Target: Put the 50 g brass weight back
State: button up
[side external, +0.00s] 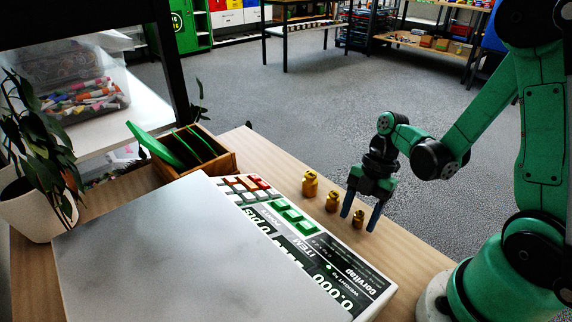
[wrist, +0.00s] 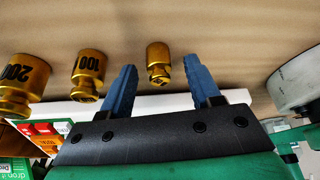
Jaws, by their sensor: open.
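Three brass weights stand in a row on the wooden table behind the scale. The smallest weight (side external: 358,219), presumably the 50 g one, is at the right end of the row. In the wrist view this smallest weight (wrist: 158,60) lies between my finger tips, its marking unreadable. My gripper (side external: 361,211) points down with its blue fingers on either side of it. The gripper is open in the wrist view (wrist: 161,82), with gaps visible beside the weight. The other weights are marked 100 (wrist: 88,70) and 200 (wrist: 22,85).
The scale (side external: 150,250) fills the front, its display reading 0.000. A wooden box (side external: 218,163) with green panels stands at the back left, beside a potted plant (side external: 35,210) and a clear bin (side external: 85,95). Bare table (side external: 270,160) lies behind the weights.

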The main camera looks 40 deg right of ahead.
jog(key=shift+r, duration=0.1)
jog(key=s+v, duration=0.1)
jog(key=v, duration=1.1)
jog(key=w+a+r+m+t+h, duration=0.2)
jog(key=a+m+t, duration=0.6)
jog(key=m, duration=1.1)
jog(key=w+h, duration=0.1)
jog(key=h, duration=0.1)
jog(key=shift+a+m+h, duration=0.3)
jog(key=shift+a+m, duration=0.1)
